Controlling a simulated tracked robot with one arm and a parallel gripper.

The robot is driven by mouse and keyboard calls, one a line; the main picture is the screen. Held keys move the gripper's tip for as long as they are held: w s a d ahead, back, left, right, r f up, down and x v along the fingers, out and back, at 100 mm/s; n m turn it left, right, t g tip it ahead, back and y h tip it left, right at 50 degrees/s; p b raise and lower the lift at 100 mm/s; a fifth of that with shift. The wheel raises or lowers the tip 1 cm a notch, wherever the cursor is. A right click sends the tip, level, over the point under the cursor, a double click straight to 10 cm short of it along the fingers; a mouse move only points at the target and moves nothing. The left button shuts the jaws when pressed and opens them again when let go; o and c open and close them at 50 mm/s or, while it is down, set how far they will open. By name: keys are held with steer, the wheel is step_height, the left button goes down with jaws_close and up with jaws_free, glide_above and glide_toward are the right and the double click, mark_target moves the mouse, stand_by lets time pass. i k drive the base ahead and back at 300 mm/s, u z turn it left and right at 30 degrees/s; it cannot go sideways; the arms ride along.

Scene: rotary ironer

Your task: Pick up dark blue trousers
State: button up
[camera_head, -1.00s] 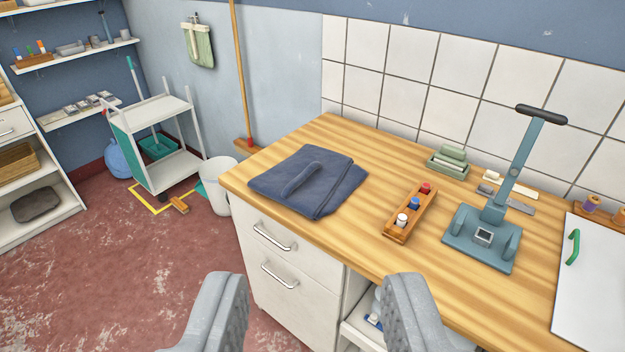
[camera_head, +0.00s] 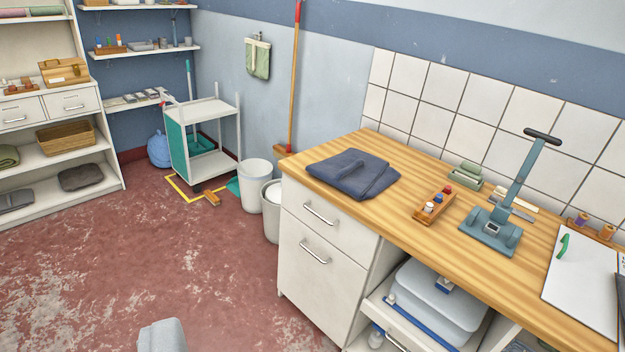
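The dark blue trousers (camera_head: 353,173) lie folded in a flat pile on the left end of the wooden worktop (camera_head: 478,250). A narrow folded strip of the same cloth lies on top. One finger of my gripper (camera_head: 162,337) shows as a grey tip at the bottom edge, left of centre. The other finger is out of view. No finger stands beside the visible one, so my gripper is open. It is well in front of and below the trousers, apart from them, and I see nothing held.
Right of the trousers are a wooden spool rack (camera_head: 433,204), a green box (camera_head: 464,176), a blue-grey press tool (camera_head: 493,230) and a white board (camera_head: 585,285). An open drawer (camera_head: 400,325) juts out below the worktop. Buckets (camera_head: 255,185) stand behind its left end. The red floor at left is clear.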

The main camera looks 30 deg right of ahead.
mark_target(361, 174)
steer(key=u, duration=0.45)
steer(key=k, duration=0.6)
steer(key=u, duration=0.15)
steer(key=i, duration=1.05)
steer(key=z, duration=1.15)
steer(key=i, duration=1.25)
steer(key=z, duration=0.85)
steer(key=i, duration=0.4)
steer(key=z, duration=0.25)
